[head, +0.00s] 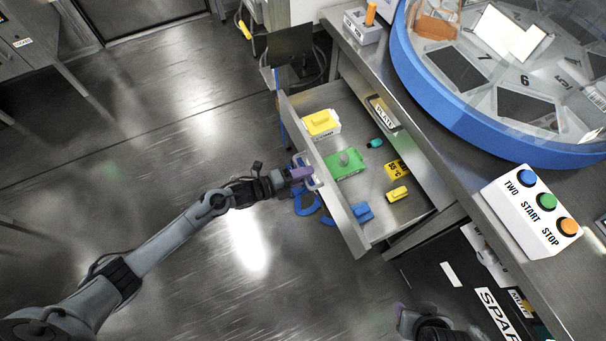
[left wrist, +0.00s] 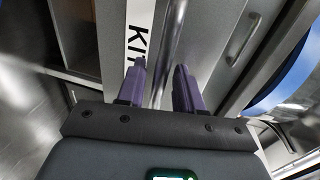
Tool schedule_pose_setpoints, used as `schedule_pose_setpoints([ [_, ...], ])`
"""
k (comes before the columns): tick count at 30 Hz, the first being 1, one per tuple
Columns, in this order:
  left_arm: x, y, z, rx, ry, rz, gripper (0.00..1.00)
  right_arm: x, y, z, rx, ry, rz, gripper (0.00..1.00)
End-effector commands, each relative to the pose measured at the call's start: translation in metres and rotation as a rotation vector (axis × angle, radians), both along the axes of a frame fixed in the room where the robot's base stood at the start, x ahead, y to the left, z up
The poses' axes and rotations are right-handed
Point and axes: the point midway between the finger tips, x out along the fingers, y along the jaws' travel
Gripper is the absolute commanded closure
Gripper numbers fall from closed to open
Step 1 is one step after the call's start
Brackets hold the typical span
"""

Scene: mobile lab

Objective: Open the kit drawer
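The kit drawer (head: 336,196) stands pulled well out from under the counter in the head view, its inside in plain sight. Its front carries a bar handle (left wrist: 174,40), with a partly covered label (left wrist: 139,40) reading "KI" beside it in the left wrist view. My left gripper (head: 306,175) is at the handle on the outside of the drawer front. Its purple fingers (left wrist: 163,85) are apart on either side of the bar, with visible gaps. My right gripper (head: 402,312) shows only in part at the bottom edge; its fingertips are not clear.
The drawer holds a yellow-and-white box (head: 321,123), a green block (head: 345,163), a blue piece (head: 361,212) and small yellow pieces. A button box (head: 530,211) and a blue-rimmed round machine (head: 437,98) stand on the counter. Floor left of the drawer is clear.

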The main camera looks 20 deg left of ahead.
Motion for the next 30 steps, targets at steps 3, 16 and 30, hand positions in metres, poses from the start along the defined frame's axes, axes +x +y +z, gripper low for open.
schedule_pose_setpoints([
  [3, -0.001, 0.000, 0.000, 0.001, 0.001, 0.000, 0.65, 0.000, -0.001, 0.000, -0.004, -0.001, 0.002, 0.57],
  [16, -0.038, 0.037, 0.010, 0.003, 0.004, -0.001, 0.65, 0.000, -0.002, 0.005, -0.008, -0.001, 0.005, 0.57],
  [30, -0.075, 0.073, 0.022, 0.001, -0.001, 0.000, 0.65, 0.000, 0.000, 0.008, 0.000, -0.001, 0.000, 0.57],
])
